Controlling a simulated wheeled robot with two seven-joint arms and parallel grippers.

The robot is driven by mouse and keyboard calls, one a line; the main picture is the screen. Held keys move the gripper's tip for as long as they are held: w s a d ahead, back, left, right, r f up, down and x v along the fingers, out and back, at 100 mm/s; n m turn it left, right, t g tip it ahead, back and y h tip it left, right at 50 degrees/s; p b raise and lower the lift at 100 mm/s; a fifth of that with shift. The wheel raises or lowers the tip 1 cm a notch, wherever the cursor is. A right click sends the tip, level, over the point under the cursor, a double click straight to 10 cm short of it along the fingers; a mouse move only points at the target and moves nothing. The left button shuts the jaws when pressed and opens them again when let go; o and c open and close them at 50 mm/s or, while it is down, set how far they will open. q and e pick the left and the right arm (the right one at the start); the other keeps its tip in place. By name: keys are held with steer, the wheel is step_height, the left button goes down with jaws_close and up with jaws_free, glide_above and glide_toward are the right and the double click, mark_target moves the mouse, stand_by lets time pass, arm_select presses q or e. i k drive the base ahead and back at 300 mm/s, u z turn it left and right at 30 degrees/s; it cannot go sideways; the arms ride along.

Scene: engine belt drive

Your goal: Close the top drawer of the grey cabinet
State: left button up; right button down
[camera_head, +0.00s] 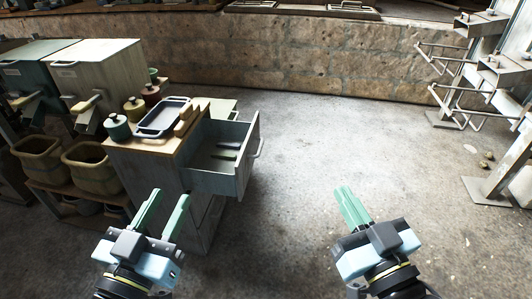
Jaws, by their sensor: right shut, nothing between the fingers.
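The grey cabinet (203,222) stands left of centre with a wooden top. Its top drawer (240,178) is pulled out to the right, showing a few dark slim items inside. The drawer's bar handle (258,142) is on its right front face. My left gripper (168,212) is open and empty, in front of the cabinet's near side and apart from the drawer. My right gripper (352,207) is shut and empty over the floor, to the right of the drawer and apart from it.
On the cabinet top are a blue-rimmed tray (162,118), a green jar (117,127) and yellow blocks (183,122). Bins and woven baskets (88,167) stand at the left. A metal rack (490,80) stands at the right. The floor (340,140) between is clear.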

mark_target(198, 172)
steer(key=z, duration=0.5)
steer(key=i, duration=0.65)
steer(key=u, duration=1.75)
